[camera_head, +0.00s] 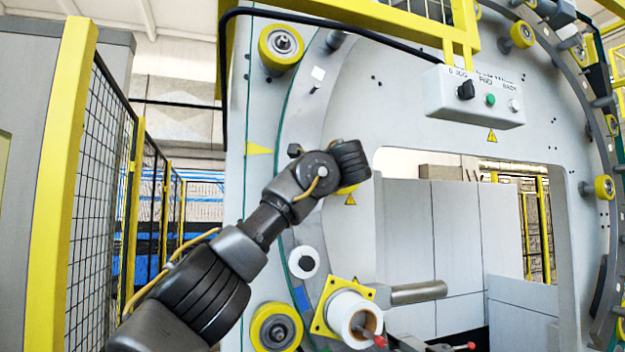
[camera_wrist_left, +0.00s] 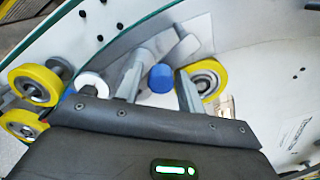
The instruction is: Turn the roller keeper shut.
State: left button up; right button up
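My left arm reaches up from the lower left in the head view, its dark wrist end (camera_head: 350,162) in front of the grey machine ring. Its fingertips are hidden there. In the left wrist view my left gripper (camera_wrist_left: 161,66) is open, its two metal fingers apart. A blue round cap (camera_wrist_left: 161,78) shows in the gap between them, with no visible finger contact. A yellow-rimmed roller (camera_wrist_left: 206,78) is just right of the fingers. I cannot tell for certain which part is the roller keeper, or whether it is turned.
A white roll (camera_head: 347,312) on a yellow plate and a red-tipped handle (camera_head: 376,339) stand low in the head view. A control box (camera_head: 473,98) hangs at upper right. A yellow-framed mesh fence (camera_head: 98,150) is at left.

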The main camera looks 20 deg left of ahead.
pick_arm(q)
jog(key=shift+o, duration=0.6)
jog(key=shift+a, duration=0.1)
jog(key=b+v, duration=0.5)
jog(key=v, duration=0.5)
jog(key=shift+s+d+b, duration=0.25)
jog(key=shift+b, duration=0.15)
jog(key=shift+w, duration=0.1)
